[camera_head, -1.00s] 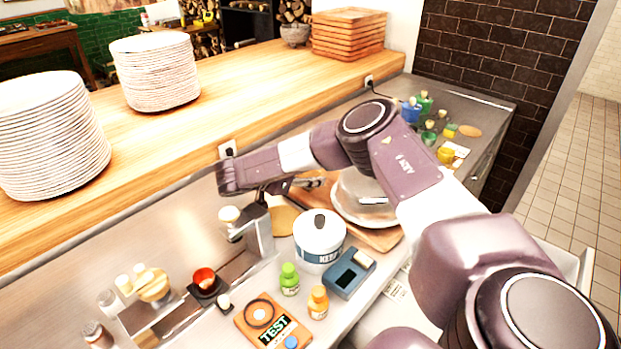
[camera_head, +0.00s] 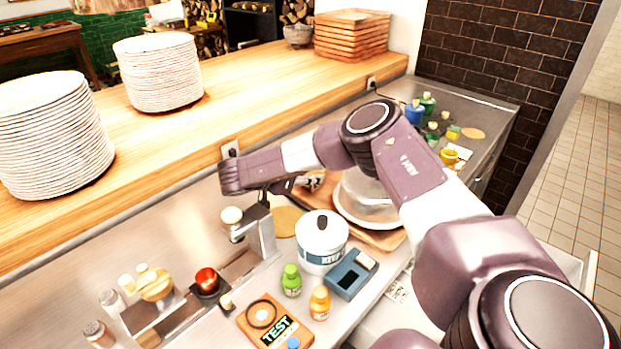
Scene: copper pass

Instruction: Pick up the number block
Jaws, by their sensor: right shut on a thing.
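My right arm comes in from the right and bends back toward the counter. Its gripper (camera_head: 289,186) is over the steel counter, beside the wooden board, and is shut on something. A small tan and dark thing (camera_head: 313,180) shows at the fingertips, partly hidden by my arm. I cannot read a number on it, so I cannot tell surely that it is the number block. My left gripper is not in view.
A metal stand (camera_head: 262,232) rises just below the gripper. A white lidded pot (camera_head: 321,247), a blue scale (camera_head: 351,277), green (camera_head: 291,282) and orange (camera_head: 320,303) bottles and a TEST board (camera_head: 253,322) crowd the front. Plate stacks (camera_head: 158,75) stand on the wooden shelf.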

